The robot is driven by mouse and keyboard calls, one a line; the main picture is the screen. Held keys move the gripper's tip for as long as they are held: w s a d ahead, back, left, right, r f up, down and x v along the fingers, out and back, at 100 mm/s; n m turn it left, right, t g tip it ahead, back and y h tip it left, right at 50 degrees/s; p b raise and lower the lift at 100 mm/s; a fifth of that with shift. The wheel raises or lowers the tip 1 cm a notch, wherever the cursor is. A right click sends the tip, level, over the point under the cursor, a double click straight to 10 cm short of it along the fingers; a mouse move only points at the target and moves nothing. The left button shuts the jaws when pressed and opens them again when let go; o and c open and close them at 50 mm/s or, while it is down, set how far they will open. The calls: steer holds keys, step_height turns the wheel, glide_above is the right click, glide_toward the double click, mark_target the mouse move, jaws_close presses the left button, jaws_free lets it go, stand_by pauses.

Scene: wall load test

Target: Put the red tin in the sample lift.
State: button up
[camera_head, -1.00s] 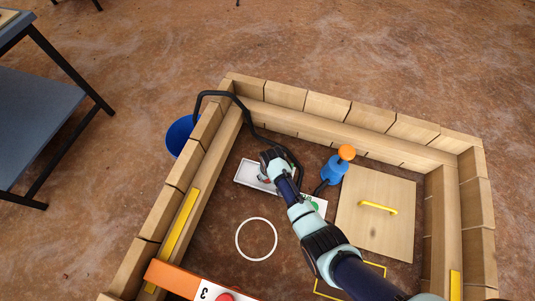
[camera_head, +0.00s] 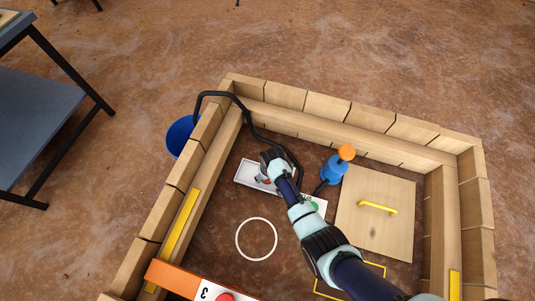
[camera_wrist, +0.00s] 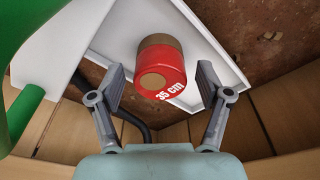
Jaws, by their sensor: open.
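The red tin (camera_wrist: 168,72) has a brown top band, a brown disc on its near face and the white marking "35 cm". It rests on a white tray (camera_wrist: 110,35), which also shows in the head view (camera_head: 246,172). In the head view only a little of the tin shows beside the gripper. My gripper (camera_wrist: 160,78) is open, with one finger on each side of the tin and visible gaps between. I cannot tell for sure which thing is the sample lift.
Wooden block walls (camera_head: 320,125) ring the work area. A black hose (camera_head: 203,95) crosses the wall near a blue bucket (camera_head: 180,136). A blue post with an orange knob (camera_head: 346,152) and a wooden lid with a yellow handle (camera_head: 377,208) stand right. A white ring (camera_head: 238,248) marks bare ground.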

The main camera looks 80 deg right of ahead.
step_height(320, 180, up, 11)
steer(key=s+a+p, duration=0.1)
steer(key=p, duration=0.5)
steer(key=shift+a, duration=0.15)
steer(key=w+a+r+n+t+h, duration=0.2)
steer(key=w+a+r+n+t, duration=0.4)
steer(key=w+a+r, duration=1.35)
steer(key=s+a+r+n+t+y, duration=0.3)
steer(key=s+a+r+t, duration=0.1)
steer(key=a+r, duration=1.2)
step_height(320, 180, up, 2)
steer(key=shift+r+n+t, duration=0.2)
steer(key=shift+n+t, duration=0.2)
steer(key=shift+t, duration=0.4)
